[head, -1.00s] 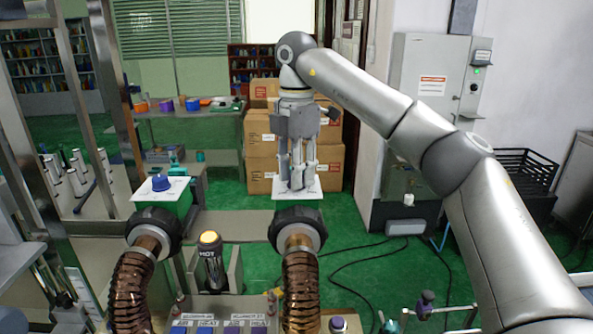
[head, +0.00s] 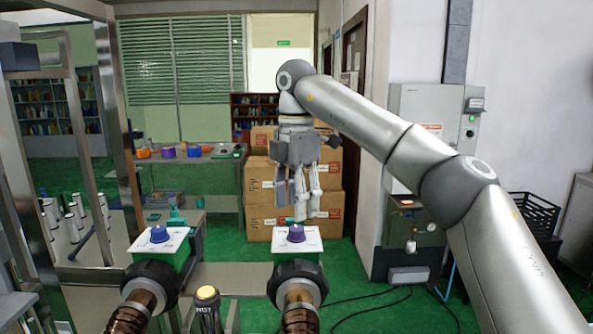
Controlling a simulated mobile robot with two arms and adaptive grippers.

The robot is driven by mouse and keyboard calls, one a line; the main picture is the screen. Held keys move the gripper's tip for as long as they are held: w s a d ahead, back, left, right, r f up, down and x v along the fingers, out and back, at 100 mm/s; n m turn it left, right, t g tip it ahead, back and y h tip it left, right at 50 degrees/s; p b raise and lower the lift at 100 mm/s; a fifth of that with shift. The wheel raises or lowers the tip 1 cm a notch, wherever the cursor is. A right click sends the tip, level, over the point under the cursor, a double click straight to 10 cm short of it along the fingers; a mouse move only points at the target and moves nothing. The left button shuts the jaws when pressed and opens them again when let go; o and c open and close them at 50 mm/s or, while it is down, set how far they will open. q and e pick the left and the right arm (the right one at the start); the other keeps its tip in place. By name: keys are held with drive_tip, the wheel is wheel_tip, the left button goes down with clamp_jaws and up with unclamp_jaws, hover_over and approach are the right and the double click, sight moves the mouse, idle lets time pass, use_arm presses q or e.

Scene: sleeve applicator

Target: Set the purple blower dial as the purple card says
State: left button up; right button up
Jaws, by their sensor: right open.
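The purple dial (head: 296,234) sits on a white plate (head: 313,246) on top of a green box, behind the right black-collared hose. A pointer mark on it is too small to read. A second, bluer dial (head: 160,234) sits on a similar white plate (head: 139,244) to the left. My right gripper (head: 304,212) hangs fingers down just above and behind the purple dial in the picture. It is open with nothing between its fingers, and the dial shows clear below them. My left gripper is not in view. No purple card can be made out.
Two hoses with black collars (head: 298,279) rise in front of the plates. A yellow-topped cylinder (head: 207,293) stands between them. Cardboard boxes (head: 262,186) are stacked behind the gripper. A grey cabinet (head: 432,120) stands at the right.

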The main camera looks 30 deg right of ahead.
sight(297, 228)
wheel_tip(297, 228, up, 7)
idle(0.5)
drive_tip(key=shift+s, duration=0.1)
idle(0.5)
